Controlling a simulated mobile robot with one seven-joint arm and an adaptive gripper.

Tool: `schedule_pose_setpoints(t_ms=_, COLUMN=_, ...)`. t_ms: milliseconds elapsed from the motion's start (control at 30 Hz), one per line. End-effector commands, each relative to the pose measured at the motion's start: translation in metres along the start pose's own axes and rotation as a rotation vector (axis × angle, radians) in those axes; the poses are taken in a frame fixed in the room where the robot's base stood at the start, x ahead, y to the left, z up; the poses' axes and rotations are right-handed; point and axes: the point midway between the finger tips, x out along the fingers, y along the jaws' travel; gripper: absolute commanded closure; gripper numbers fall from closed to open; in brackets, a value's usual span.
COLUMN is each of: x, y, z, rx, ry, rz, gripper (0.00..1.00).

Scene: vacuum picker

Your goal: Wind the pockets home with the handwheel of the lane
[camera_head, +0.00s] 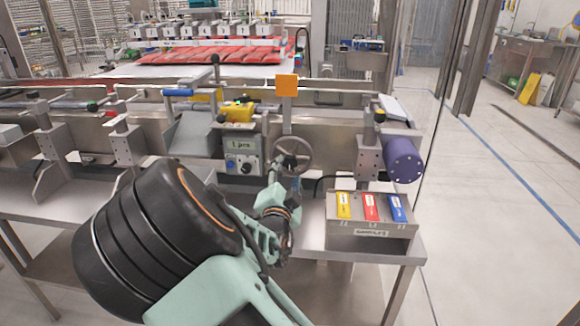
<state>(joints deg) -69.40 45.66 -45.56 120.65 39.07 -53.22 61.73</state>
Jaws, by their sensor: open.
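The handwheel (303,140) is a grey spoked wheel on the front of the machine, just right of the control box. My gripper (278,168) reaches up from below and is open, with its fingers at the lower left of the wheel. It overlaps the wheel in this view, so I cannot tell whether the fingers touch the rim. My arm hides what lies below and left of the wheel. I cannot make out the pockets for certain; a row of red pouches (205,57) lies on a pale surface under a picker head (200,32) at the back.
The control box (243,155) with knobs sits left of the wheel. An orange plate (287,85) stands on a post above it. A purple cylinder (404,160) is mounted at right. A metal box (370,230) with yellow, red and blue labels stands on the front bench.

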Motion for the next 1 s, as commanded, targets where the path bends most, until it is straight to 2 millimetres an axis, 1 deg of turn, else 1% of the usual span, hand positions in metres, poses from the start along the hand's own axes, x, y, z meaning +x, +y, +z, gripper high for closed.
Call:
schedule_pose_setpoints(t_ms=33, x=0.011, y=0.002, z=0.000, rx=-0.002, ry=0.003, rz=-0.001, gripper=0.51)
schedule_pose_setpoints(t_ms=100, x=0.023, y=0.002, z=0.001, rx=-0.002, ry=0.002, rz=-0.001, gripper=0.51)
schedule_pose_setpoints(t_ms=200, x=0.038, y=0.001, z=0.000, rx=-0.001, ry=0.001, rz=-0.001, gripper=0.51)
schedule_pose_setpoints(t_ms=300, x=0.049, y=0.001, z=0.000, rx=-0.001, ry=0.001, rz=0.000, gripper=0.51)
schedule_pose_setpoints(t_ms=500, x=0.057, y=0.001, z=0.001, rx=-0.001, ry=-0.002, rz=0.001, gripper=0.51)
schedule_pose_setpoints(t_ms=733, x=0.058, y=0.000, z=0.000, rx=-0.001, ry=-0.002, rz=0.001, gripper=0.51)
schedule_pose_setpoints(t_ms=1000, x=0.057, y=0.000, z=0.000, rx=-0.001, ry=-0.001, rz=0.001, gripper=0.81)
